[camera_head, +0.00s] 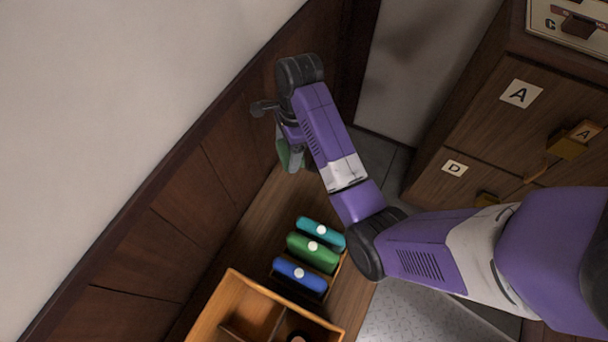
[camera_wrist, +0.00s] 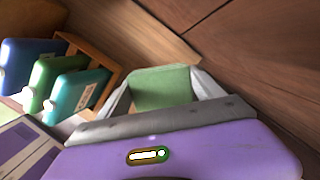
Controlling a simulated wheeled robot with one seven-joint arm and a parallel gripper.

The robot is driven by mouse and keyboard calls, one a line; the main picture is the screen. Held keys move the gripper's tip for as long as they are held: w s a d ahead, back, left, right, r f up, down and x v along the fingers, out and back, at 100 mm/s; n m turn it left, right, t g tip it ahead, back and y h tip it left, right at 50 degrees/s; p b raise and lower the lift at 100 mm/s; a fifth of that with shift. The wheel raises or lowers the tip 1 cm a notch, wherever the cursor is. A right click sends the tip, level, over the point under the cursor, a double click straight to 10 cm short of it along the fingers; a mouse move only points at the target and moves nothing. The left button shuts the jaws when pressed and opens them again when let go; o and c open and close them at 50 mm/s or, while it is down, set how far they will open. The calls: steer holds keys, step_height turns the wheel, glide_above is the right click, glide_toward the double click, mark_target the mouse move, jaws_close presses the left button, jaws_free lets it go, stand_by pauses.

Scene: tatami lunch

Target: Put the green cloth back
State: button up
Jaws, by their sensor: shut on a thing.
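The green cloth (camera_wrist: 160,88) is between my gripper's two fingers in the wrist view, and it looks like a folded, flat-faced pad. My gripper (camera_wrist: 163,90) is shut on it. In the head view my gripper (camera_head: 291,158) is at the far end of the wooden surface, close to the dark wood wall panel. Only a sliver of the green cloth (camera_head: 283,153) shows there, partly hidden by my gripper and arm. The cloth's underside is hidden, so I cannot tell whether it touches the surface.
A small wooden rack holds a teal item (camera_head: 321,234), a green item (camera_head: 312,253) and a blue item (camera_head: 299,275), each with a white knob. A divided wooden box (camera_head: 235,293) stands nearer. Wooden drawers (camera_head: 509,116) labelled A and D are at right. Bare wood (camera_head: 262,217) lies left of the rack.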

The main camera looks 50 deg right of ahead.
mark_target(290, 190)
steer(key=f+b, duration=0.1)
steer(key=f, duration=0.5)
steer(key=f+b, duration=0.2)
steer(key=f, duration=0.5)
steer(key=f+b, duration=0.1)
steer(key=f, duration=0.6)
steer(key=shift+d+b, duration=0.25)
steer(key=shift+b, duration=0.05)
steer(key=o, duration=1.8)
steer(key=shift+f, duration=0.1)
steer(key=shift+c, duration=0.2)
step_height(290, 190, up, 12)
steer(key=s+d+p, duration=0.1)
steer(key=p, duration=0.2)
steer(key=shift+d, duration=0.25)
